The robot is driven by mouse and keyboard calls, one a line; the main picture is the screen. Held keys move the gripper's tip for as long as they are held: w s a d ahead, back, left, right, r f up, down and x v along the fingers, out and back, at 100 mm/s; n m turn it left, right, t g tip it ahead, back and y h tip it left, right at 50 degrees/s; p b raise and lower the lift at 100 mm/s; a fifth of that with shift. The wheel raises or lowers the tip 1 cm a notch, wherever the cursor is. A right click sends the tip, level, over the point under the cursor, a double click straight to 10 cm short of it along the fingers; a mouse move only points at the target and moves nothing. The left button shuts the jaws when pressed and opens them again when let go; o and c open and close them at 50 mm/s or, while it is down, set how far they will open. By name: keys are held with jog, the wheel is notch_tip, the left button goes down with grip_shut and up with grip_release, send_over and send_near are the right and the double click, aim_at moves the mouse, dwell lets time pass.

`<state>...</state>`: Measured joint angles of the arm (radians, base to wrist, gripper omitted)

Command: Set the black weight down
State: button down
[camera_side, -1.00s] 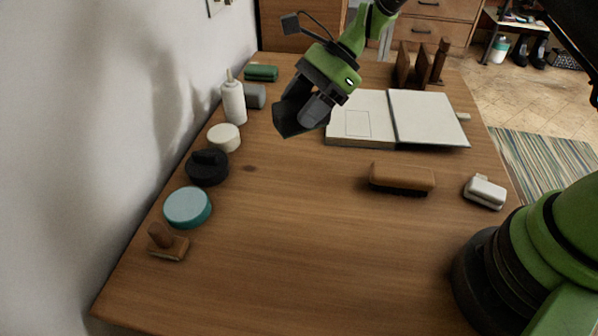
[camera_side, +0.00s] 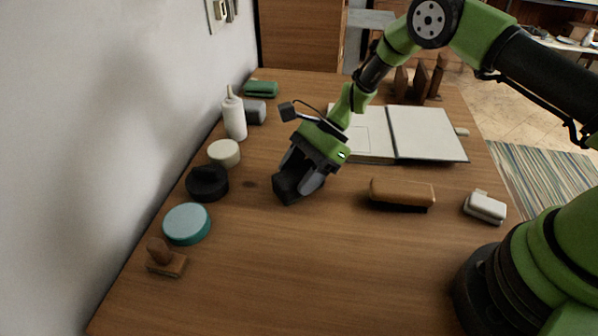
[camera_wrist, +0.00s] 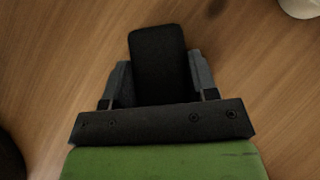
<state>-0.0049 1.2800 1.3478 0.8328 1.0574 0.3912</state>
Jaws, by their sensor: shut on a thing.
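The black weight (camera_side: 287,187) is a dark block held in my gripper (camera_side: 308,176), low over the left-middle part of the wooden table. In the wrist view the weight (camera_wrist: 158,62) stands out between the two fingers of my gripper (camera_wrist: 160,80), which are closed on its sides. The weight looks slightly tilted in the side view. I cannot tell whether its underside touches the tabletop.
A brown brush (camera_side: 402,193) lies to the right, and an open book (camera_side: 428,135) lies behind. Along the left edge stand a black knobbed item (camera_side: 207,184), a teal tin (camera_side: 187,224), a wooden stamp (camera_side: 166,261) and a white bottle (camera_side: 234,118). The table in front is clear.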

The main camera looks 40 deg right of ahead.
jog(key=shift+f, duration=0.1)
jog(key=shift+c, duration=2)
grip_release()
